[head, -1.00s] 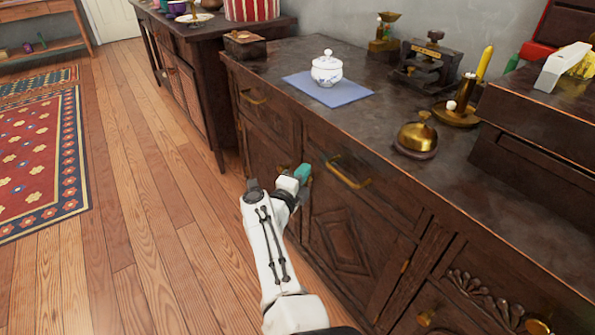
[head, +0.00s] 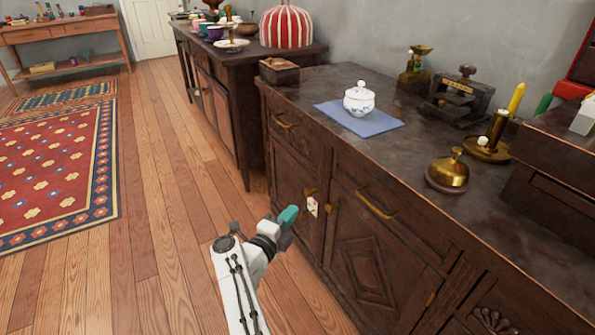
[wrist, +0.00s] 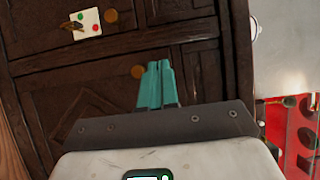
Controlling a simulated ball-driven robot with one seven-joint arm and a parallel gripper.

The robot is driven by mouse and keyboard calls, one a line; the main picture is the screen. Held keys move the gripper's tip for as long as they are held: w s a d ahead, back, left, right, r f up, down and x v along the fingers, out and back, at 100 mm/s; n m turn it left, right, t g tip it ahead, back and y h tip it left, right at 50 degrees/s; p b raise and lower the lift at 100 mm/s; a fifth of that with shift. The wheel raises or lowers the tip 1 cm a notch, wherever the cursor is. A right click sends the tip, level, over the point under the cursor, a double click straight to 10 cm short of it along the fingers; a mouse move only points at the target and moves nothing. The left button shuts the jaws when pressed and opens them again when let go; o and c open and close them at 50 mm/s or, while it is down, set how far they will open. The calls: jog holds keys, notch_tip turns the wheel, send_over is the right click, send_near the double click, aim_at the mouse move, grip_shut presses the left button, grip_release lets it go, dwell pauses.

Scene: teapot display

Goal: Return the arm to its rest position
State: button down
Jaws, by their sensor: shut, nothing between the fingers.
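My gripper (head: 287,217) has teal fingers and is at the end of my white arm, low in front of the dark wooden cabinet (head: 360,240), below the level of its top. The wrist view shows the teal fingers (wrist: 158,85) together with nothing between them, in front of the cabinet doors. A white and blue lidded pot (head: 359,100) stands upright on a blue cloth (head: 375,122) on the cabinet top, well away from my gripper.
A brass bell (head: 448,172), a candle holder (head: 488,148) and a dark metal device (head: 458,97) stand on the cabinet top. A small white card (head: 312,206) is at a cabinet door; it also shows in the wrist view (wrist: 87,22). Wooden floor (head: 160,200) at left is clear.

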jog(key=w+d+n+t+y, duration=0.3)
jog(key=d+n, duration=0.1)
jog(key=d, duration=0.2)
jog(key=n+y, duration=0.8)
jog(key=n, duration=0.3)
send_near(327, 210)
notch_tip(327, 210, up, 4)
jog(key=w+d, duration=0.1)
jog(key=s+d+f+n+g+y, duration=0.1)
jog(key=s+d+f+n+g, duration=0.35)
jog(key=s, duration=0.45)
jog(key=s+d+f+n+g+y, duration=0.1)
jog(key=s+d+f+n+g, duration=0.3)
jog(key=s, duration=0.5)
jog(key=s+d+g+h, duration=0.1)
jog(key=s+d+g, duration=0.15)
jog(key=s, duration=0.75)
jog(key=s+d+g+h, duration=0.2)
jog(key=s+g, duration=0.1)
jog(key=s, duration=0.7)
jog(key=s+d+g+h, duration=0.1)
jog(key=s+d+g, duration=0.15)
jog(key=s, duration=0.75)
notch_tip(327, 210, up, 35)
jog(key=p, duration=3.5)
jog(key=shift+g, duration=0.45)
jog(key=shift+s+f, duration=0.1)
jog(key=shift+f, duration=0.05)
